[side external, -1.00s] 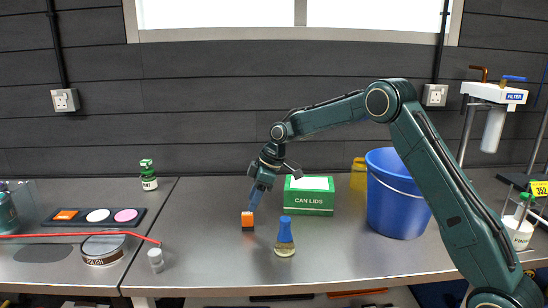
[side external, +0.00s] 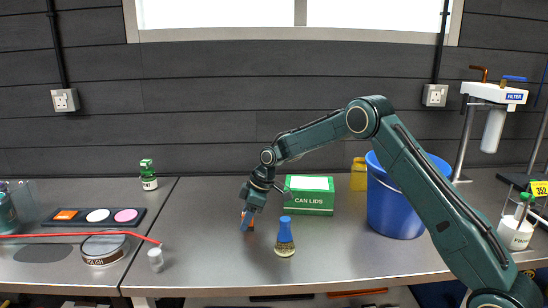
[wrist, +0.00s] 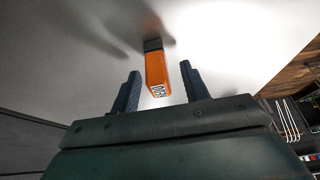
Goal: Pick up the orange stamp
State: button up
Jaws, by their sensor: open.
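The orange stamp (wrist: 156,70) shows in the wrist view between the two fingers of my gripper (wrist: 160,88). It has a dark end and pale lettering on its near face. A gap shows on each side of it, so the fingers look apart from it. In the side view my gripper (side external: 247,218) is low over the counter, and its fingers partly hide the stamp (side external: 250,222). My gripper is open.
A blue-handled brush (side external: 285,237) stands close to the right of the stamp. Behind are a green can lids box (side external: 309,200) and a blue bucket (side external: 395,210). A small white cylinder (side external: 156,260) is at left. The counter's front is mostly clear.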

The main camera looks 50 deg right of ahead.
jog(key=shift+w+a+f, duration=0.1)
jog(key=shift+f, duration=0.2)
grip_shut()
jog(key=shift+r, duration=0.15)
dwell(0.4)
notch_tip(320, 180, up, 20)
dwell(0.6)
dwell(0.6)
